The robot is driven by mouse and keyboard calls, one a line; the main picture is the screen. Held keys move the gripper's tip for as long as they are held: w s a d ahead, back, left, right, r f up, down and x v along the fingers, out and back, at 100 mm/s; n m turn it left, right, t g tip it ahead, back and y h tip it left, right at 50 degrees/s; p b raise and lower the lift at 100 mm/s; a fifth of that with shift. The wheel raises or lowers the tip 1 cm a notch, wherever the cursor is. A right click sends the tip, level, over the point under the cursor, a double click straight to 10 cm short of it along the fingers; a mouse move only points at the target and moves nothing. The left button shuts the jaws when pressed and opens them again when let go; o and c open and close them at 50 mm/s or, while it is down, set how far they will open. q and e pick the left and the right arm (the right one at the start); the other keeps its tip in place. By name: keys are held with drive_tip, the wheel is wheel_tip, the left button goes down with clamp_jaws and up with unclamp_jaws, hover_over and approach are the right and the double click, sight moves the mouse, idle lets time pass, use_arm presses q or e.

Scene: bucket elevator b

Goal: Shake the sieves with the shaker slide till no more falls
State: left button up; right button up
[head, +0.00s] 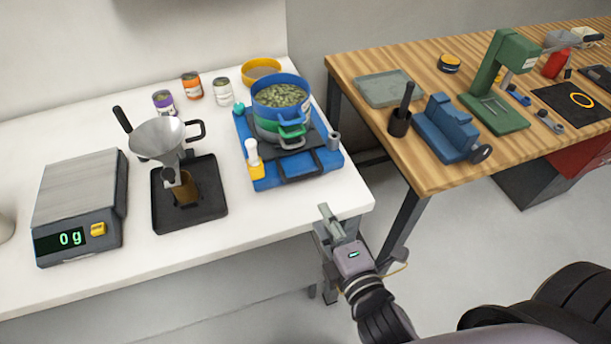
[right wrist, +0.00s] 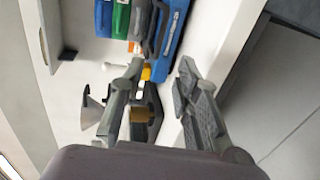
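The sieve stack stands on the blue shaker base (head: 255,172). Its blue top sieve (head: 264,104) holds green pellets or seeds, with a green sieve (head: 292,131) and a grey one below. A dark slide plate with a dark loop handle (head: 301,166) lies under the stack. My right gripper (head: 333,222) is near the white table's front right corner, apart from the shaker and its handle. In the right wrist view its fingers (right wrist: 160,70) are spread and empty, with part of the blue shaker (right wrist: 173,30) beyond them. My left gripper is out of view.
A scale (head: 80,200) reading 0 g and a metal funnel (head: 158,138) over a black tray (head: 212,205) stand left of the shaker. Small jars (head: 222,92) and a yellow sieve (head: 262,66) are behind. A wooden bench (head: 440,75) with tools is right, across a gap.

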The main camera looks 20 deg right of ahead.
drive_tip(key=p, duration=0.1)
approach(304, 178)
drive_tip(key=x, duration=0.3)
drive_tip(key=shift+r, duration=0.15)
drive_tip(key=p+x, duration=0.1)
drive_tip(key=x, duration=0.4)
drive_tip(key=shift+w+f, duration=0.15)
drive_tip(key=shift+f, duration=0.05)
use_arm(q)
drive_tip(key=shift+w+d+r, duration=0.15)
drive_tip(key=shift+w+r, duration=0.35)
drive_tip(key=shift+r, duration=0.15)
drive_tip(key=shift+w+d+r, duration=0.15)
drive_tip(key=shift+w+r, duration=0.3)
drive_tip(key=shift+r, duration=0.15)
use_arm(e)
drive_tip(key=shift+w+f, duration=0.1)
drive_tip(key=shift+w, duration=0.3)
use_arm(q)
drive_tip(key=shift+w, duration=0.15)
use_arm(e)
clamp_jaws()
